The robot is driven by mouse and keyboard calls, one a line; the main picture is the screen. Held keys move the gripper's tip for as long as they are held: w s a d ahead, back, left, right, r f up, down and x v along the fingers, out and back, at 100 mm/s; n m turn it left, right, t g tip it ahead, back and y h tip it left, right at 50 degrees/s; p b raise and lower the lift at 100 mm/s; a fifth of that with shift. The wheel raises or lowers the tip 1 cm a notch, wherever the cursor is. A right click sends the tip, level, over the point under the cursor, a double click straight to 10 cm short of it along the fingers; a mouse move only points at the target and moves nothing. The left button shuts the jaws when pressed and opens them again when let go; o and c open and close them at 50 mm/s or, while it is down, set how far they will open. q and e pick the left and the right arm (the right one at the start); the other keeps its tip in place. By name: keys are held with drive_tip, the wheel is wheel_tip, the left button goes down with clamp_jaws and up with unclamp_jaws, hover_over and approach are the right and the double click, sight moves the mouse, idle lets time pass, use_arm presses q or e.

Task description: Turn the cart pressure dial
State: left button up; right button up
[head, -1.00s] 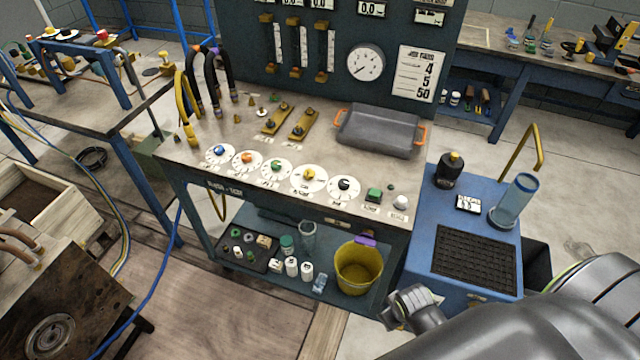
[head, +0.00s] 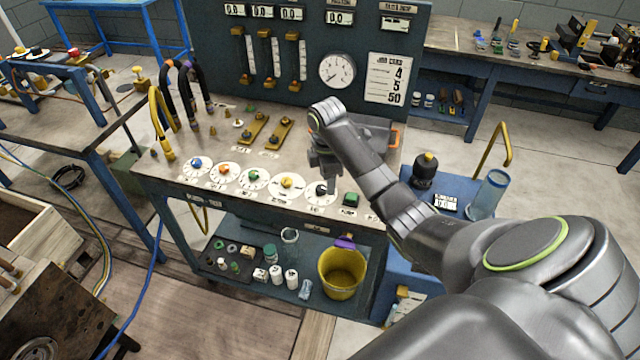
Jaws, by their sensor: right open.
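A row of round white dials runs along the front of the cart top (head: 160,186). Their knobs are blue (head: 196,163), orange (head: 224,170), green (head: 253,176), yellow (head: 286,182) and black. The labels are too small to read, so I cannot tell which is the pressure dial. My right gripper (head: 327,182) is open and points down over the black-knobbed dial (head: 314,198), partly covering it. I cannot tell whether its fingers touch the knob. My left gripper is out of view.
A round gauge (head: 337,70) and a white card (head: 388,78) are on the upright panel. A grey tray with orange handles (head: 394,138) stands behind my right arm. Hoses (head: 160,115) rise at the left. A yellow bucket (head: 342,275) is on the lower shelf.

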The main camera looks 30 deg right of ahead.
drive_tip(key=w+d+r+n, duration=0.1)
drive_tip(key=w+r+n, duration=0.3)
drive_tip(key=r, duration=0.5)
drive_tip(key=m+b, duration=0.1)
drive_tip(key=b, duration=0.4)
hover_over(321, 188)
wheel_tip(321, 188, down, 6)
drive_tip(key=shift+y, duration=0.3)
wheel_tip(321, 188, down, 11)
drive_tip(key=shift+f+p, duration=0.1)
drive_tip(key=shift+p, duration=0.75)
drive_tip(key=c, duration=1)
